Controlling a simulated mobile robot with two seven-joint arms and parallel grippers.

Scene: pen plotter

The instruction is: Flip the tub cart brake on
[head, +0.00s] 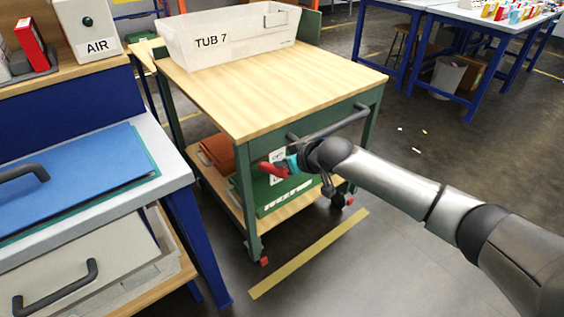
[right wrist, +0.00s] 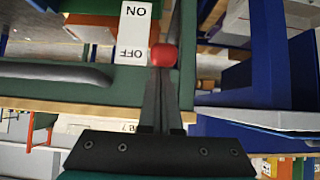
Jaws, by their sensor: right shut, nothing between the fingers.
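The tub cart (head: 270,95) is a green frame with a wooden top, and a white bin marked TUB 7 (head: 225,42) stands on it. The red-ended brake lever (head: 272,171) is on the cart's end, beside a white ON/OFF plate (head: 278,157). In the right wrist view the plate (right wrist: 132,32) reads upside down, and the red knob (right wrist: 163,55) is beside its OFF end. My right gripper (right wrist: 160,72) is shut and empty, its fingertips at the knob; I cannot tell whether they touch. My left gripper is not in view.
A dark push handle (head: 330,124) sticks out from the cart's end, close to my right wrist. A green case (head: 290,192) and an orange box (head: 217,150) are on the lower shelf. A blue-legged bench (head: 180,180) stands at left. Floor at right is mostly clear.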

